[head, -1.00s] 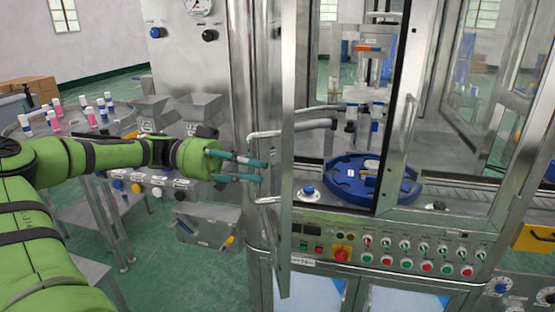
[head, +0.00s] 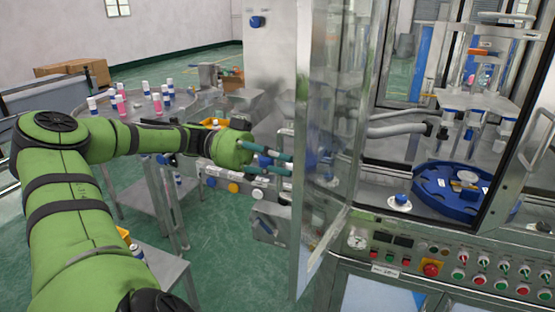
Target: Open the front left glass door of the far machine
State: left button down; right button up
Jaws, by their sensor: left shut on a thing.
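The front left glass door (head: 340,110) of the far machine stands swung outward, its free metal edge toward me and to the left. Behind it the front left opening is uncovered, with the blue rotary plate (head: 432,190) inside. My left gripper (head: 288,162) reaches in from the left at the door's outer side. Its teal fingers are shut on the door handle (head: 285,137), which is partly hidden by the fingers and the door edge. My right gripper is not in view.
A control panel (head: 470,272) with several buttons lies below the opening. A neighbouring door handle (head: 535,135) shows at the right edge. A round table (head: 185,108) with several small bottles stands behind my left arm.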

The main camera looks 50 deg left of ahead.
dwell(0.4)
pick_arm(q)
jog(key=c, duration=1.1)
grip_release()
jog(key=v, duration=1.2)
jog(key=shift+s, duration=0.1)
